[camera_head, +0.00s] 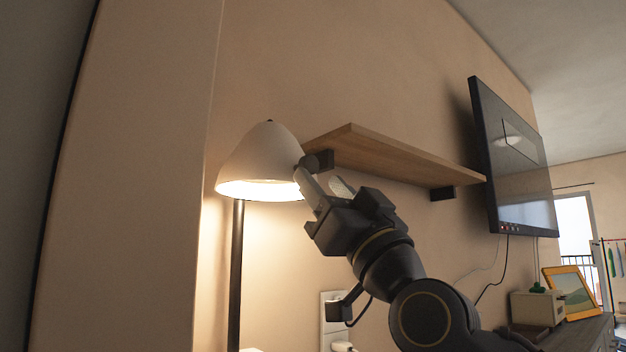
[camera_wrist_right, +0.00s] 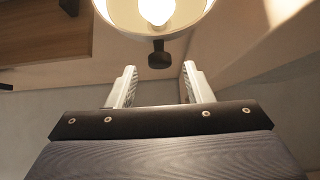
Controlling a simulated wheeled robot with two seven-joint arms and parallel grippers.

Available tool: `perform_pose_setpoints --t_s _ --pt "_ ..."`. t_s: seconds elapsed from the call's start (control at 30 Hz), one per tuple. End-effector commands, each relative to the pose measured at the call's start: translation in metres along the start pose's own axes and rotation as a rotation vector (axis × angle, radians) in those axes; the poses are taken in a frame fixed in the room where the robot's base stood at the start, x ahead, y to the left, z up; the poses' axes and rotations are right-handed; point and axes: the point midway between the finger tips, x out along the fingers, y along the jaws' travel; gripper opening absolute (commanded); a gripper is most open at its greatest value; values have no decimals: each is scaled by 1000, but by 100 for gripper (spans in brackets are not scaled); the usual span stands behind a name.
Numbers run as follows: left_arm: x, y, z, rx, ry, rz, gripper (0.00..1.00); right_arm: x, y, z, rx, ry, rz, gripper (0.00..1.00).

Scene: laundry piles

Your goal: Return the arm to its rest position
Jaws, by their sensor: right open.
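My right arm reaches up from the lower right in the head view. Its gripper (camera_head: 322,180) is raised beside the white lamp shade (camera_head: 262,158). The two light fingers are apart with nothing between them. In the right wrist view the open fingers (camera_wrist_right: 159,70) point toward the lit lamp (camera_wrist_right: 120,48), whose bulb glows. A dark round knob (camera_wrist_right: 159,58) by the shade shows beyond and between the fingertips. In the head view this knob (camera_head: 319,161) is close to the fingertips; I cannot tell if they touch. My left gripper is out of view.
A wooden shelf (camera_head: 395,160) on the wall is just behind and right of the gripper. A wall-mounted screen (camera_head: 512,165) is farther right. The lamp's dark pole (camera_head: 236,280) stands at left. A cabinet (camera_head: 585,335) with a picture frame (camera_head: 571,291) and a box is at lower right.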

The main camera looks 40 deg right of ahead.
Motion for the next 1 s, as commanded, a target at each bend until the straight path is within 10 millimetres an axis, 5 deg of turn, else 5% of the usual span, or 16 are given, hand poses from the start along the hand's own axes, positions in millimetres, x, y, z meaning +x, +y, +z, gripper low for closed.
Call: perform_pose_setpoints --t_s 0.2,0.8,0.9,1.0 --pt "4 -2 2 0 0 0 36 -24 0 0 1 0 0 46" --pt "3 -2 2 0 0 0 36 -26 0 2 1 -6 -1 46" --pt "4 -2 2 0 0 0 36 -32 -3 20 5 -61 -11 46" --pt "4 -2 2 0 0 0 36 -49 -9 64 20 -200 -30 46"
